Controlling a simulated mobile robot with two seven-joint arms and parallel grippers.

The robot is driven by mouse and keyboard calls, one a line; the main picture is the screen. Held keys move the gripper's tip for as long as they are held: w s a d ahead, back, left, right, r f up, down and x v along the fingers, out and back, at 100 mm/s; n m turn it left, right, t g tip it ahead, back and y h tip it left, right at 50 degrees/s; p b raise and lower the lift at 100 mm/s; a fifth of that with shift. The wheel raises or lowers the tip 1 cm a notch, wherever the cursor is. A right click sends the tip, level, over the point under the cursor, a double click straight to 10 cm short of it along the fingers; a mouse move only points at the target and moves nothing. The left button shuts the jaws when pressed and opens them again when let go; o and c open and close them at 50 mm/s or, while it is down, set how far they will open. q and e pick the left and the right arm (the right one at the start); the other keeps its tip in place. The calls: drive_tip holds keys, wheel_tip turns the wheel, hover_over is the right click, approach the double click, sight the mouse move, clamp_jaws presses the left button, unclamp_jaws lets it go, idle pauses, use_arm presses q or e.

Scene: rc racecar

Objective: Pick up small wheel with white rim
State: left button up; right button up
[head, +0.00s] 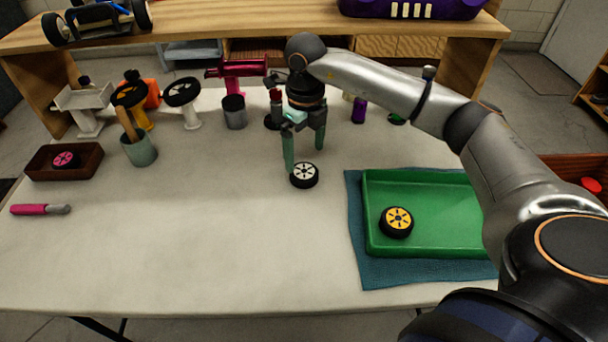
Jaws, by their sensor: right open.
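The small wheel with a white rim (304,175) lies flat on the pale table (220,240), near its middle. It has a black tyre and a spoked white hub. My right gripper (304,158) points down just behind and above the wheel, with its two green fingers spread apart. The left finger ends close to the wheel's left edge. The right finger ends a little above and behind the wheel's right side. Nothing is between the fingers. I cannot tell whether the left finger touches the wheel. My left gripper is not in view.
A green tray (425,245) holding a yellow-rimmed wheel (396,222) sits on a blue cloth (357,265) at right. A brown box (40,162) with a pink-rimmed wheel (66,160) stands at left. Cups, stands and a pink tool (237,69) line the back. The front is clear.

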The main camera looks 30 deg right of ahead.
sight(304, 171)
wheel_tip(304, 171, down, 5)
drive_tip(key=shift+s+a+r+b, duration=0.1)
drive_tip(key=shift+a+b, duration=0.05)
drive_tip(key=shift+b, duration=0.15)
drive_tip(key=c, duration=1.2)
